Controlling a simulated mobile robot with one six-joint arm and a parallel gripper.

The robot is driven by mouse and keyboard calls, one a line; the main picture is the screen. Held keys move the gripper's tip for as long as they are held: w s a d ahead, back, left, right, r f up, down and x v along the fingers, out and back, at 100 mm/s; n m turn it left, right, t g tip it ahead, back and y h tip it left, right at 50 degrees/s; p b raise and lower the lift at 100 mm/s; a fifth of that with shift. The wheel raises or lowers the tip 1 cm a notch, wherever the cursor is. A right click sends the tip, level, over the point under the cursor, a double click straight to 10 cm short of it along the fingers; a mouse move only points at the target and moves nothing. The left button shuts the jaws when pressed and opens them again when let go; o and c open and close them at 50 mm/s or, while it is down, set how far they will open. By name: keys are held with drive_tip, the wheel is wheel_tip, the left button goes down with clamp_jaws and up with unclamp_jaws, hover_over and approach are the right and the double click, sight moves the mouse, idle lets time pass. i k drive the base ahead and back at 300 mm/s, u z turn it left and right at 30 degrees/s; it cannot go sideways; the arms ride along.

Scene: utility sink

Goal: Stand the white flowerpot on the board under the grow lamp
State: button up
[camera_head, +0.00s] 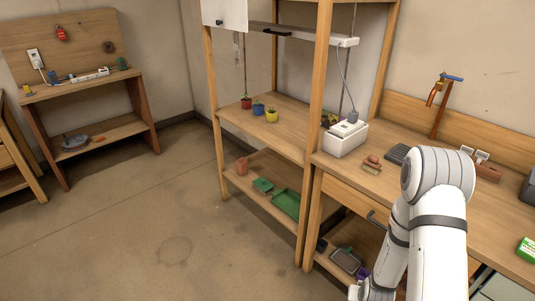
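The grow lamp appears to be the long bar (300,35) hung on wires in a wooden shelf unit. I cannot make out a white flowerpot. A white box-like container (345,139) stands on the bench just right of the shelf unit, with a plug-like item at its top. My white arm fills the lower right; my gripper is out of view.
The lower shelf holds a green tray (286,203) and a terracotta pot (241,166). Another wooden bench (92,91) stands at far left. The floor between is clear.

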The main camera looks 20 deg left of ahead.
sight(281, 128)
drive_tip(key=z, duration=0.5)
drive_tip(key=i, duration=0.15)
drive_tip(key=u, duration=2.7)
drive_tip(key=i, duration=3.35)
drive_tip(key=z, duration=2.05)
